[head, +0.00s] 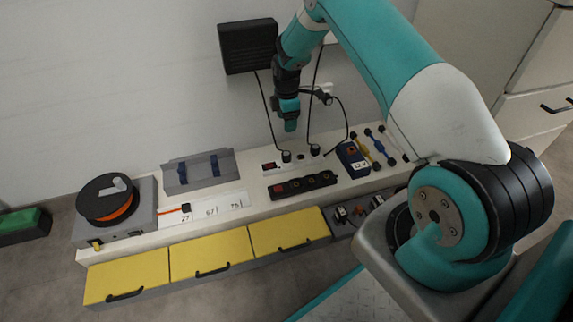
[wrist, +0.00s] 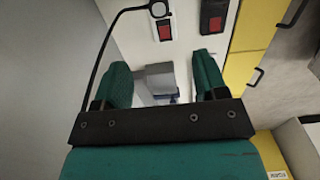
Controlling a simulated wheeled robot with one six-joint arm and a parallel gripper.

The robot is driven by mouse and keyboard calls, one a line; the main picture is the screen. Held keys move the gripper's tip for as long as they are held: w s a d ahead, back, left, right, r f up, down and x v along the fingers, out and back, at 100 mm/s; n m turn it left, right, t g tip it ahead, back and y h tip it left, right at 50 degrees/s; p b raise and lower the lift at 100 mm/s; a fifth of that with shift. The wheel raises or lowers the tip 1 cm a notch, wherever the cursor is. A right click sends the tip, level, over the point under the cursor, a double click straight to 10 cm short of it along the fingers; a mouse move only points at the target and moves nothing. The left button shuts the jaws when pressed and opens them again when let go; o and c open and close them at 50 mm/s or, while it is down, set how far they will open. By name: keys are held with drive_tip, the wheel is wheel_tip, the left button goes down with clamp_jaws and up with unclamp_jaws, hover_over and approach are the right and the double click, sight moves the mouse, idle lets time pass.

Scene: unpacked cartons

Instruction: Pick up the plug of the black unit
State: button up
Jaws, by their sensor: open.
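The black unit (head: 248,46) is mounted on the wall. Its black cable runs down to a dark plug (head: 286,156) standing at the white power strip (head: 268,167) on the bench. In the wrist view a black cable ends in a round dark plug (wrist: 159,9) beside the strip's red switch (wrist: 164,30), beyond the fingertips. My gripper (head: 290,125) hangs above the bench, over the plug and apart from it. In the wrist view its two teal fingers (wrist: 161,66) stand wide apart with nothing gripped. The grey holder appears between them, farther away.
A second plug (head: 315,149) with its own cable stands close to the right. A black power strip (head: 302,185) lies in front. The grey holder (head: 198,170) and orange-filament spool (head: 107,199) are left; a blue box (head: 352,159) is right. Yellow drawers (head: 210,253) line the front.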

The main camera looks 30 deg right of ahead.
drive_tip(key=b, duration=0.6)
approach(286, 153)
drive_tip(key=f, duration=0.5)
drive_tip(key=shift+s+f, duration=0.2)
drive_tip(key=shift+s, duration=0.05)
wheel_tip(286, 153, down, 5)
drive_tip(key=b, duration=0.4)
drive_tip(key=shift+w+f+b, duration=0.1)
drive_tip(key=shift+f+b, duration=0.1)
drive_tip(key=shift+b, duration=0.1)
drive_tip(key=shift+r, duration=0.15)
drive_tip(key=c, duration=1.2)
wheel_tip(286, 153, up, 20)
drive_tip(key=p, duration=1.1)
